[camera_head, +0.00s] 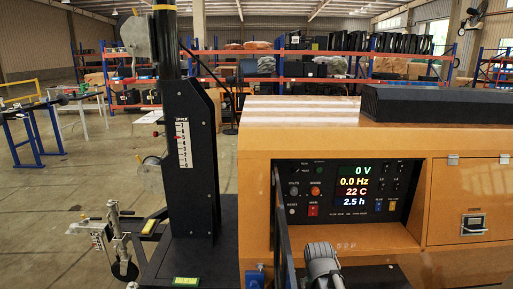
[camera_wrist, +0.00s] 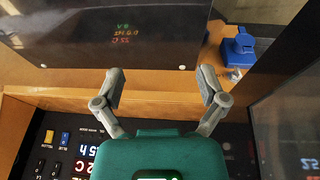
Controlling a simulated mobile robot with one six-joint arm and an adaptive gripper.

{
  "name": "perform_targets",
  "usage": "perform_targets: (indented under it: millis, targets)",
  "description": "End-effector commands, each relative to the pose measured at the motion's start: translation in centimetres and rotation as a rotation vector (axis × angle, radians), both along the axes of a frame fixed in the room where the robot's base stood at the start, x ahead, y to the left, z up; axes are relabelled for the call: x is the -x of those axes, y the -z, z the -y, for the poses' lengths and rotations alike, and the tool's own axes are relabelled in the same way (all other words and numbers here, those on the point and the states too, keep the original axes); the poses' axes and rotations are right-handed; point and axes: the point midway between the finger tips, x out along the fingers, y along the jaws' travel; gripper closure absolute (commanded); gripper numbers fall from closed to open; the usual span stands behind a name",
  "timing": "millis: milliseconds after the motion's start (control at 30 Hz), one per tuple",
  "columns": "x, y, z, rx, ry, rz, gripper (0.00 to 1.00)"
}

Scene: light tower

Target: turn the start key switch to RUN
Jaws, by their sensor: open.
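The control panel (camera_head: 345,222) is a dark recess in the orange generator housing, with lit readouts of 0 V, 0.0 Hz, 22 C and 2.5 h and several small switches. I cannot single out the start key switch or read its position. In the wrist view the panel (camera_wrist: 72,125) is upside down along the bottom, partly behind my gripper's green body. My gripper (camera_wrist: 160,78) has its two grey fingers spread wide with nothing between them. In the head view a grey part of my arm is at the bottom, below the panel; the fingertips are not visible there.
A dark, glossy sheet (camera_wrist: 110,30) reflects the readouts in the wrist view; another pane is at right. A blue fitting (camera_wrist: 240,45) is at upper right there. A dark upright edge (camera_head: 284,222) crosses the panel's left side. The black mast (camera_head: 188,150) stands left.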

Motion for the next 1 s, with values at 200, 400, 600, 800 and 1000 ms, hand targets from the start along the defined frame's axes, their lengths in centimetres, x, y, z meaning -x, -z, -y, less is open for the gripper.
perform_targets:
  millis: [200, 400, 600, 800, 1000]
  targets:
    - [5.0, 0.6, -1.5, -0.065, -0.004, -0.149, 0.09]
    - [7.3, -0.6, -2.1, -0.094, -0.008, -0.224, 0.09]
    - [8.1, -2.6, -2.1, -0.093, -0.006, -0.243, 0.09]
    - [9.1, -4.7, -2.0, -0.093, -0.004, -0.267, 0.09]
    - [9.6, -5.5, -2.0, -0.092, -0.004, -0.281, 0.09]
